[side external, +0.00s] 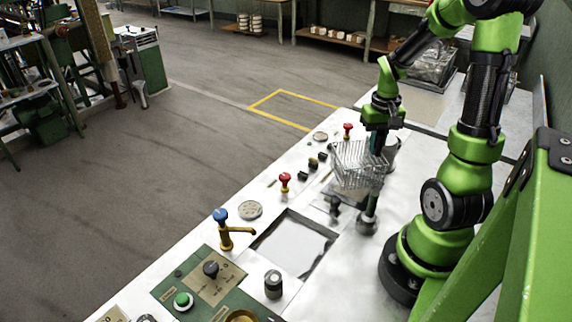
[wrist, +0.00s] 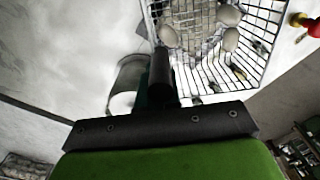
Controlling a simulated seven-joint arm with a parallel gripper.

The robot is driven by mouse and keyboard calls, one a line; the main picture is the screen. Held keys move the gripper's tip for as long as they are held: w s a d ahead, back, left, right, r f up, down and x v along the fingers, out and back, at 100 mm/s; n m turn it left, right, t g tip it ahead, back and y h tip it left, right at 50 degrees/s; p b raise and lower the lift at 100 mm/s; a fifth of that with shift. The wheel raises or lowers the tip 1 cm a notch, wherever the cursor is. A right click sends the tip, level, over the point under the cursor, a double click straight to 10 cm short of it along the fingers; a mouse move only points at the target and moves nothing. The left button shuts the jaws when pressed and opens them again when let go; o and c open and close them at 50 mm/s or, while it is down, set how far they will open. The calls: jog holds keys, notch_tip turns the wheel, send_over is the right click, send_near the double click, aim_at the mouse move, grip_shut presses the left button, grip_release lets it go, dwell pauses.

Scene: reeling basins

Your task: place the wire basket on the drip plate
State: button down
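The wire basket (side external: 355,168) is a silvery open-topped mesh basket. It appears to hang above the counter, over some small fittings. In the wrist view the basket (wrist: 258,50) fills the upper right, with several pale oval pieces inside it. My gripper (side external: 378,143) points down at the basket's far right rim. In the wrist view my dark gripper fingers (wrist: 161,78) lie against the basket's left edge and appear closed on it; the exact contact is hidden. A grey flat plate (side external: 320,204) lies partly under the basket in the side view; I cannot tell whether it is the drip plate.
A metal cup (side external: 391,150) stands just behind the basket, and a metal post (side external: 368,215) stands in front. A square basin (side external: 293,245), a blue-topped tap (side external: 222,228) and red-topped valves (side external: 285,182) line the counter.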

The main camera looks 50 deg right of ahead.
jog(key=shift+f, duration=1.95)
jog(key=shift+f, duration=0.1)
jog(key=c, duration=1.4)
grip_release()
jog(key=shift+o, duration=0.2)
notch_tip(320, 180, up, 12)
jog(key=shift+r, duration=0.1)
